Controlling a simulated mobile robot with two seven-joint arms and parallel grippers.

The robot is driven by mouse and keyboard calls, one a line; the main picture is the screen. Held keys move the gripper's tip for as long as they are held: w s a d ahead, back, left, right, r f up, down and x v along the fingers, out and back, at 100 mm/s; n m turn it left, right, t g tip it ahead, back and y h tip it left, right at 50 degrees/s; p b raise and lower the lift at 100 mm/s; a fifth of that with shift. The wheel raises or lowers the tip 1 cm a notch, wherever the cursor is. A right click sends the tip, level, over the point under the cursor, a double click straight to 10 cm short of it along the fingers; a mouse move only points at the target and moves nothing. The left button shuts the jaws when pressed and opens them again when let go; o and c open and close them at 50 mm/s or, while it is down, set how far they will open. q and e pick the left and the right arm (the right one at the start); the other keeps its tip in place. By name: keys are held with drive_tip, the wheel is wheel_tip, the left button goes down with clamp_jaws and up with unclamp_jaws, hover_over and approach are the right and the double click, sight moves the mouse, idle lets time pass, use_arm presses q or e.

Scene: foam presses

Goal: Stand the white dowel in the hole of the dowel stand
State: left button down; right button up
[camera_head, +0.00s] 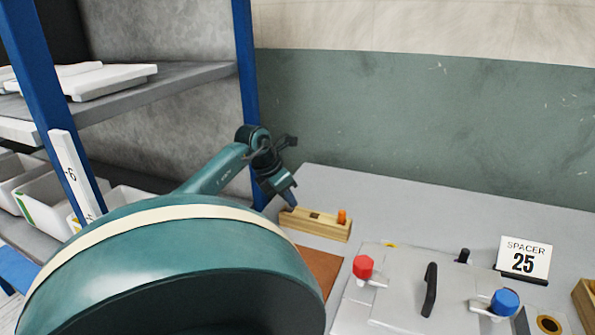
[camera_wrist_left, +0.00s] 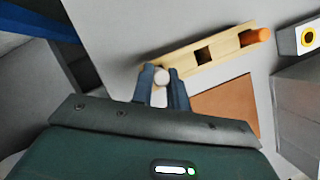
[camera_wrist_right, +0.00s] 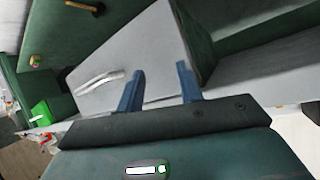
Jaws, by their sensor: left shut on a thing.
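The dowel stand (camera_head: 322,226) is a long pale wooden block on the grey table; it also shows in the left wrist view (camera_wrist_left: 228,48). It has a dark square hole near its middle and an orange peg (camera_head: 342,216) at its right end. My left gripper (camera_head: 288,203) is at the stand's left end, pointing down. It is shut on the white dowel (camera_wrist_left: 162,77), whose round end shows between the fingertips. Whether the dowel is in a hole or above the block, I cannot tell. My right gripper (camera_wrist_right: 160,82) is open and empty.
A brown mat (camera_head: 319,268) lies in front of the stand. A grey fixture plate (camera_head: 400,300) with a red knob (camera_head: 363,267), blue knob (camera_head: 505,302) and black handle is to the right. A "SPACER 25" sign (camera_head: 524,259) stands behind. Shelving with a blue post (camera_head: 246,80) is left.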

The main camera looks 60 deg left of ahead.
use_arm(q)
drive_tip(key=shift+s+a+f, duration=0.1)
drive_tip(key=shift+s+f, duration=0.15)
drive_tip(key=c, duration=1.3)
unclamp_jaws()
drive_tip(key=shift+f, duration=0.15)
